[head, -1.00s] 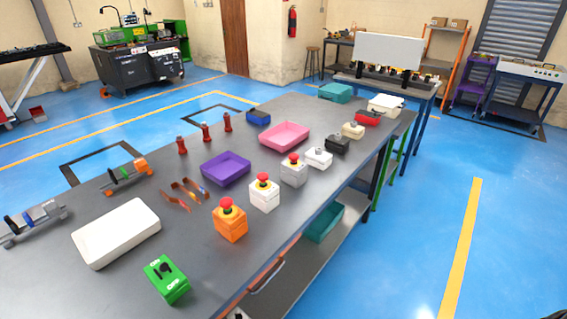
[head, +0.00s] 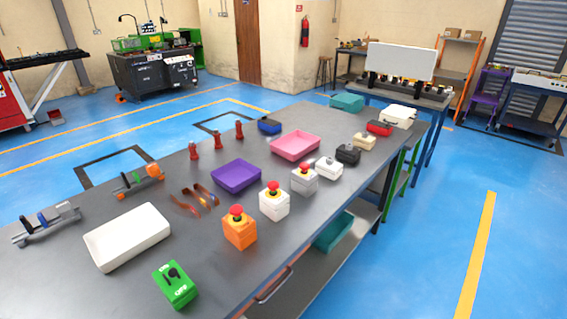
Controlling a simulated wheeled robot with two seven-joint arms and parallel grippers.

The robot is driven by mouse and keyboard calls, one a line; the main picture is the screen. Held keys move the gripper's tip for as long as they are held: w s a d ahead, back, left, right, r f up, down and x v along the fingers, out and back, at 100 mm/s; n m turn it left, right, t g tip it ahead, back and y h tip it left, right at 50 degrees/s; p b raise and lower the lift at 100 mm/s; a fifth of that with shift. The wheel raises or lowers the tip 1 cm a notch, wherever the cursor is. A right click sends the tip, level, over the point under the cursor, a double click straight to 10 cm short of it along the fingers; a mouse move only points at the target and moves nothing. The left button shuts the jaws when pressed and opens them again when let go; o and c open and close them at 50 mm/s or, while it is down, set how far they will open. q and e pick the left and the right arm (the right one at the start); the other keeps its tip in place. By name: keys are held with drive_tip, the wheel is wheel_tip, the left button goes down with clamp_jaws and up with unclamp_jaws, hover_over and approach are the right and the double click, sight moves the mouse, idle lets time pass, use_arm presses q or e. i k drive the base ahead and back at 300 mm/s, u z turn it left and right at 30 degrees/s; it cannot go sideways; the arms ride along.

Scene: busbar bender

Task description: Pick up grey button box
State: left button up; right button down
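The grey button box (head: 304,180) stands upright on the dark workbench (head: 215,262), near its right-hand edge. It has a red mushroom button on a yellow ring on top. A white button box (head: 274,204) of the same kind stands just in front of it, and an orange one (head: 240,231) is nearer still. A white box with a grey top fitting (head: 328,168) stands just behind it. Neither of my grippers is in the head view.
A purple tray (head: 236,177) and a pink tray (head: 295,145) lie left of the button boxes. A green switch box (head: 175,285) and a white case (head: 128,236) are at the near end. Red bottle-shaped pieces (head: 217,141) stand along the far left edge. Blue floor is clear at right.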

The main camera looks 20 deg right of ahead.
sight(306, 183)
drive_tip(key=z, duration=1.95)
drive_tip(key=i, duration=2.4)
drive_tip(key=u, duration=1.3)
